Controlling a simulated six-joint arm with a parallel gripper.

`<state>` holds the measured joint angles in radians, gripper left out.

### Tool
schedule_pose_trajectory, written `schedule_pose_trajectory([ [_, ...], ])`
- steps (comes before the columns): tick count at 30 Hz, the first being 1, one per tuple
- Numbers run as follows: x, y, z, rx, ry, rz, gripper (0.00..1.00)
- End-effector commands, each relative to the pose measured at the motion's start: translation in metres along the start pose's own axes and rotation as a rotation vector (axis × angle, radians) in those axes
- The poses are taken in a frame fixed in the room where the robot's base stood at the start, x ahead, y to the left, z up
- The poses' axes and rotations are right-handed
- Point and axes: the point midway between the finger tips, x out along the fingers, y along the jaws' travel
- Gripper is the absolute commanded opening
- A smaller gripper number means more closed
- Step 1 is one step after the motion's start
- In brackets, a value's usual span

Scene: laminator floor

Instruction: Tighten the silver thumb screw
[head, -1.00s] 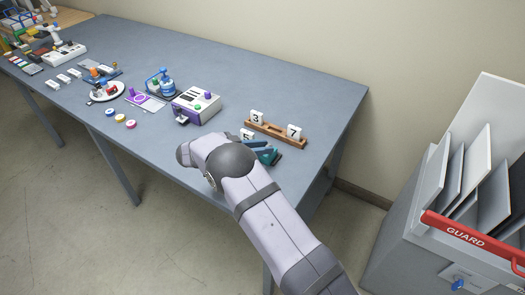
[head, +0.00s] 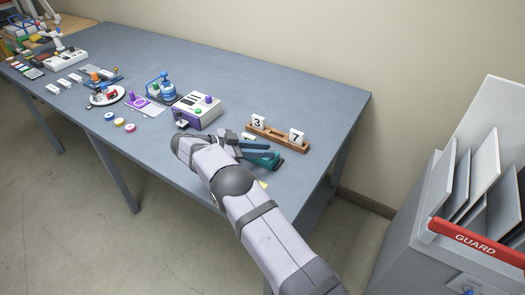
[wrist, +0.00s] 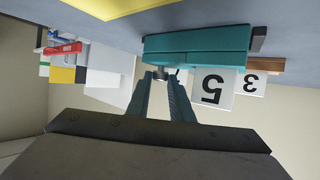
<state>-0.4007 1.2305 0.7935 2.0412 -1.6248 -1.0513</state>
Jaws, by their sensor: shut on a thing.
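The teal block-shaped device (head: 268,161) lies near the table's front edge, below the wooden rack; it also shows in the wrist view (wrist: 205,42). A small silver part, which looks like the thumb screw (wrist: 160,71), sticks out of the device's side in the wrist view. My gripper (wrist: 161,76) is shut on this screw, with its two fingertips at either side of it and close to the teal body. In the head view my wrist and forearm hide part of the gripper (head: 240,146), and the screw cannot be made out there.
A wooden rack (head: 278,139) with number tiles stands just behind. A tile marked 5 (wrist: 211,88) is close beside the device. A white and purple box (head: 198,111) stands to the left. A yellow patch (wrist: 110,8) lies nearby. A bin with a red guard bar (head: 470,240) stands at right.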

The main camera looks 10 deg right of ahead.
Motion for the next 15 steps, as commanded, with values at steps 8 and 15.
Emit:
schedule_pose_trajectory([
  [8, -0.0004, -0.0003, -0.0013, 0.002, 0.002, -0.001, 0.37],
  [15, -0.0003, -0.0002, -0.0007, 0.001, 0.001, -0.001, 0.39],
])
